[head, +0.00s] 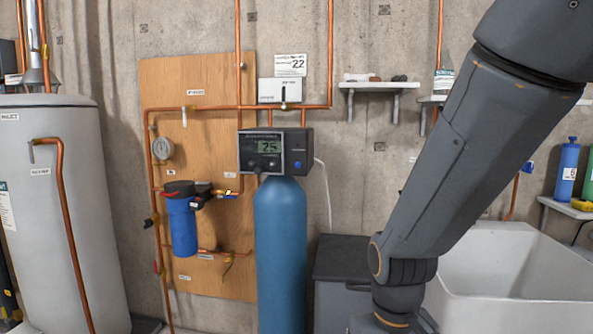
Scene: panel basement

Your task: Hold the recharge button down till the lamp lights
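The softener's control head (275,152) is a dark box on top of a tall blue tank (280,255). Smaller controls sit in a row under the display. I cannot make out a lit lamp. My arm crosses the right side and leaves the frame at the bottom; my gripper is not in view. Nothing is touching the control head.
Copper pipes and a blue filter housing (182,225) are on a wooden board (205,85) left of the tank. A white water heater (65,200) stands at far left. A dark grey bin (341,262) stands right of the tank, then a white sink (520,265). Shelves (378,86) hang above.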

